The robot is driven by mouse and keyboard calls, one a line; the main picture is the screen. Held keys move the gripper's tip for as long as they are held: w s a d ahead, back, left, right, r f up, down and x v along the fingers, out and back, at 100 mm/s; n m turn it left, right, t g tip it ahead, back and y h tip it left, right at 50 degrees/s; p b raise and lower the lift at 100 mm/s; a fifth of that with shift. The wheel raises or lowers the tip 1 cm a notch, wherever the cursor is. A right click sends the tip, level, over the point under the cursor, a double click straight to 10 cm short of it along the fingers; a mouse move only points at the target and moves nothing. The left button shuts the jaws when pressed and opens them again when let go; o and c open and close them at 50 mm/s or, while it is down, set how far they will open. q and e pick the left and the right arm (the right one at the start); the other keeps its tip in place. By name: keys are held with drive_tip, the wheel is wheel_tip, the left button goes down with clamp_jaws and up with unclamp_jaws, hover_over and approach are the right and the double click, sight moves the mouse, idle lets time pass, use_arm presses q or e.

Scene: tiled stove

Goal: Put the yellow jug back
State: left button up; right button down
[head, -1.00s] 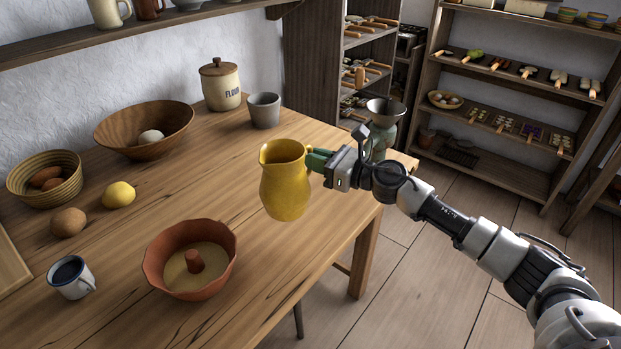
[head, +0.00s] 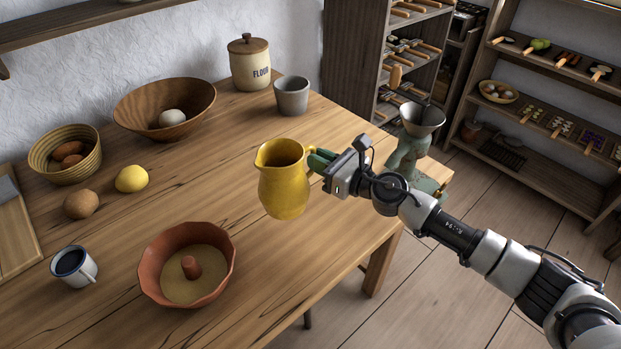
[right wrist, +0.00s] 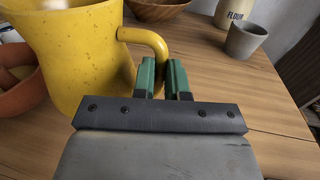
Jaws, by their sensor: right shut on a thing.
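The yellow jug (head: 283,185) is upright near the right part of the wooden table in the head view; I cannot tell whether its base touches the tabletop or hangs above it. My right gripper (head: 318,163) comes in from the right and is shut on the jug's handle. In the right wrist view the green fingertips (right wrist: 163,80) close around the lower part of the handle, and the jug's body (right wrist: 80,50) fills the upper left. The left gripper does not show.
On the table (head: 240,222) stand a terracotta ring mould (head: 150,275), a mug (head: 75,267), a lemon (head: 132,178), a wooden bowl (head: 190,108), a basket (head: 50,150), a flour jar (head: 250,65) and a grey cup (head: 291,95). A grinder (head: 410,150) stands at the right end. A shelf (head: 90,22) runs above.

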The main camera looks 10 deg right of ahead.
drive_tip(key=shift+w+a+f+b, duration=0.3)
drive_tip(key=shift+f+b, duration=0.1)
drive_tip(key=shift+f, duration=0.45)
drive_tip(key=shift+w+a+f+b, duration=0.25)
drive_tip(key=shift+w+f+b, duration=0.15)
drive_tip(key=shift+f, duration=0.5)
drive_tip(key=shift+w+a+f+b, duration=0.3)
drive_tip(key=shift+f+b, duration=0.15)
drive_tip(key=shift+f, duration=0.4)
drive_tip(key=shift+s, duration=0.1)
drive_tip(key=shift+f, duration=0.2)
drive_tip(key=c, duration=1.2)
unclamp_jaws()
drive_tip(key=shift+o, duration=0.3)
